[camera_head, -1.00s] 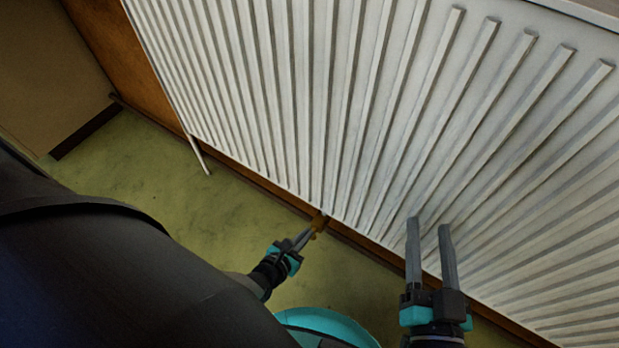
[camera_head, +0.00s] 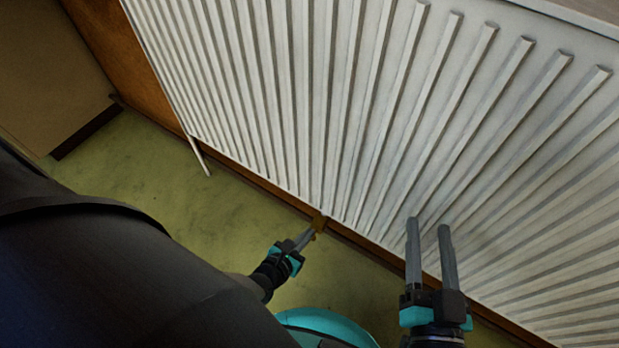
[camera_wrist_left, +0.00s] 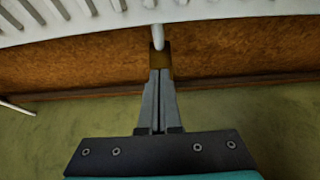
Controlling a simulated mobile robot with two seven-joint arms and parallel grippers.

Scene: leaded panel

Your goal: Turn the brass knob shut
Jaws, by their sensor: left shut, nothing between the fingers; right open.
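The brass knob (camera_head: 319,223) sits low at the radiator's bottom edge, near the floor. In the left wrist view the knob (camera_wrist_left: 160,63) is a small brown-gold block below a short white pipe. My left gripper (camera_head: 311,236) is shut with nothing between its fingers. Its fingertips (camera_wrist_left: 160,76) are right at the knob's near side and hide part of it; whether they touch it I cannot tell. My right gripper (camera_head: 428,222) is open and empty in front of the radiator's ribs, to the right of the knob.
The white ribbed radiator (camera_head: 300,100) fills the upper right. A thin white pipe (camera_head: 197,156) reaches down at its left end. Behind is a brown wall (camera_wrist_left: 240,52). The green floor (camera_head: 160,185) is clear at the left.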

